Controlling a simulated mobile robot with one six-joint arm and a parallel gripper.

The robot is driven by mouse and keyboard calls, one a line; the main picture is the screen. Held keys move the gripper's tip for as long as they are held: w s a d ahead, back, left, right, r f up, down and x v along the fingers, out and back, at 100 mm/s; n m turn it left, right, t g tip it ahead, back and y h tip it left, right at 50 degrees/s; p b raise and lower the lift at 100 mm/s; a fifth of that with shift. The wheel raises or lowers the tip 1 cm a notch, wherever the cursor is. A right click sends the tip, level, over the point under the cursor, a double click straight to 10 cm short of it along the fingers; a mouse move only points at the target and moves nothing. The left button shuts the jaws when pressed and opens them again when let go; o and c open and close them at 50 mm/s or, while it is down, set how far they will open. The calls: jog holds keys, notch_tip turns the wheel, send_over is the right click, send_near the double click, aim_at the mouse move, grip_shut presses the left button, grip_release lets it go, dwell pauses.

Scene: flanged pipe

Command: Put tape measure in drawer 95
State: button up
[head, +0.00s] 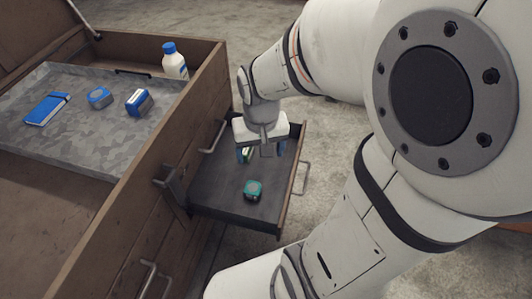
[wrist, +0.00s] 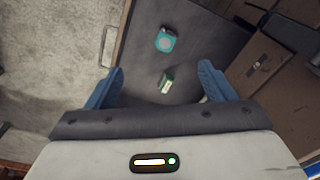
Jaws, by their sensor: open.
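A teal tape measure (head: 253,190) lies on the dark floor of the pulled-out drawer (head: 217,192). It also shows in the wrist view (wrist: 165,40), near the top. A small green and white item (head: 246,154) lies in the same drawer, between my fingers as seen in the wrist view (wrist: 167,84). My gripper (head: 261,153) is over the drawer, pointing down. Its blue fingers are wide apart with nothing held, also in the wrist view (wrist: 162,68). The drawer's number cannot be read.
A grey tray (head: 70,130) in the wooden chest holds a blue notebook (head: 47,109) and two small blue items (head: 99,97), (head: 138,102). A white bottle (head: 174,62) with a blue cap stands behind it. The chest's side wall (head: 150,160) and metal handles border the drawer.

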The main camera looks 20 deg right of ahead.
jog(key=s+r+n, duration=0.1)
jog(key=s+r, duration=0.3)
jog(key=shift+s+n, duration=0.4)
jog(key=shift+a, duration=0.1)
jog(key=shift+c, duration=0.3)
